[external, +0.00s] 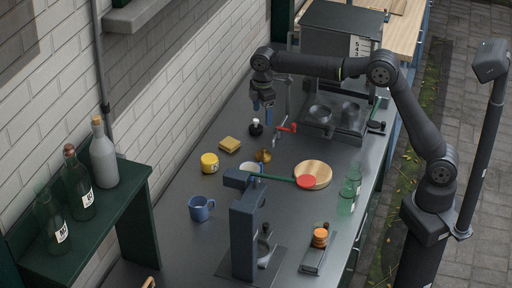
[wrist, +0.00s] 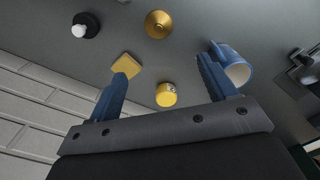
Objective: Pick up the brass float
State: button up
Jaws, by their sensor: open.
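The brass float (external: 263,155) is a small round golden piece on the grey counter, near the middle of the external view. In the wrist view it is a shiny brass disc with a raised centre (wrist: 158,24), at the top, beyond my fingertips. My gripper (external: 262,105) has blue fingers. It hangs above the counter, farther back than the float and apart from it. In the wrist view my gripper (wrist: 162,68) is open with nothing between its fingers.
Around the float are a yellow sponge (external: 229,144), a yellow tin (external: 209,163), a black piece with a white knob (external: 256,127), and a round wooden board (external: 313,174). A blue mug (external: 201,208) and a dark stand (external: 243,230) are nearer the front. A brick wall borders the left.

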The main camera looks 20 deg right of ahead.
send_near(263, 148)
jog(key=f, duration=0.5)
jog(key=shift+s+a+f, duration=0.1)
jog(key=shift+s+a, duration=0.1)
jog(key=shift+a, duration=0.05)
jog(key=f, duration=0.5)
jog(key=shift+w+d, duration=0.1)
jog(key=shift+d, duration=0.15)
jog(key=c, duration=1.1)
